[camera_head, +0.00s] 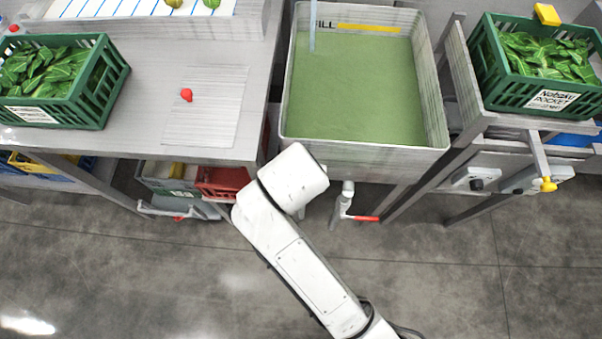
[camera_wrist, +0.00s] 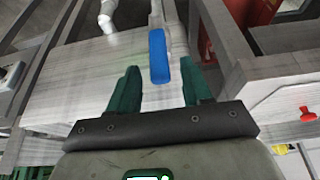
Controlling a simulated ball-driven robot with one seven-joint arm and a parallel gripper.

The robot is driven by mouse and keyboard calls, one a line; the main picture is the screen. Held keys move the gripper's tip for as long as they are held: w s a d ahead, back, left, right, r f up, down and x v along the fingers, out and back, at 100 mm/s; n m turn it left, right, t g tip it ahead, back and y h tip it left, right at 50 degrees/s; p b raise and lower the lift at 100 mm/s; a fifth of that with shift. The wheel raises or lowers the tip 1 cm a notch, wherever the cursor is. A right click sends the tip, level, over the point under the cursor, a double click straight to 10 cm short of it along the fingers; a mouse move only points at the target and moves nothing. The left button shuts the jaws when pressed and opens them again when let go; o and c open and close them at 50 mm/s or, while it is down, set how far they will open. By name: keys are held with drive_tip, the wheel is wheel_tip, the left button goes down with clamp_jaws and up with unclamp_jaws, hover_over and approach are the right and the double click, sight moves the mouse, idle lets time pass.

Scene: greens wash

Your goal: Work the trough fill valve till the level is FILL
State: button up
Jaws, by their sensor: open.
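The trough (camera_head: 437,95) holds flat green water (camera_head: 352,95). A yellow line (camera_head: 368,27) beside the letters FILL runs along its back wall, with the water's far edge close below it; I cannot judge the exact gap. A blue valve handle (camera_wrist: 159,55) on a pale pipe shows in the wrist view, beside the trough's grey wall (camera_wrist: 85,85). My gripper (camera_wrist: 160,72) is open, its green fingers on either side of the handle's near end. Contact is not clear. In the head view my white arm hides the gripper and the blue handle.
A red lever (camera_head: 365,219) sits on a pipe under the trough. A yellow-tipped handle (camera_head: 548,185) juts out at right. Green crates of leaves (camera_head: 85,110) (camera_head: 490,90) stand on both sides. A red crate (camera_head: 222,181) is under the left counter. The front floor is clear.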

drive_tip(key=shift+x, duration=1.85)
drive_tip(key=shift+c, duration=0.3)
clamp_jaws()
